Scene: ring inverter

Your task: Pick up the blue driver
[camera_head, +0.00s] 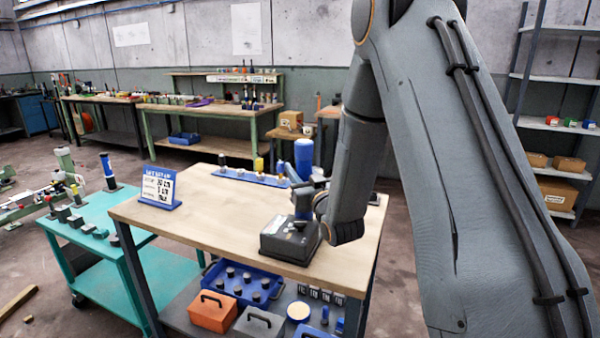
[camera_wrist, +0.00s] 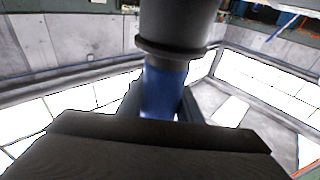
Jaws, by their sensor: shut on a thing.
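My gripper (camera_head: 312,190) is at the right part of the wooden table, above a dark box. In the wrist view my gripper (camera_wrist: 160,112) is shut around the blue section of a driver (camera_wrist: 163,90). A wide dark grey collar and body of the driver adjoin the blue section. In the head view a dark blue upright piece shows between the gripper and the dark box (camera_head: 285,241); I cannot tell if it touches the box. A brighter blue upright cylinder (camera_head: 303,155) shows just above the gripper; I cannot tell if it is part of the held driver.
A sign (camera_head: 158,187) stands on the left of the wooden table (camera_head: 225,212). A blue rack (camera_head: 235,176) lies at its back edge. A teal cart (camera_head: 85,216) on the left carries another blue-and-black tool (camera_head: 108,172). The table's middle is clear.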

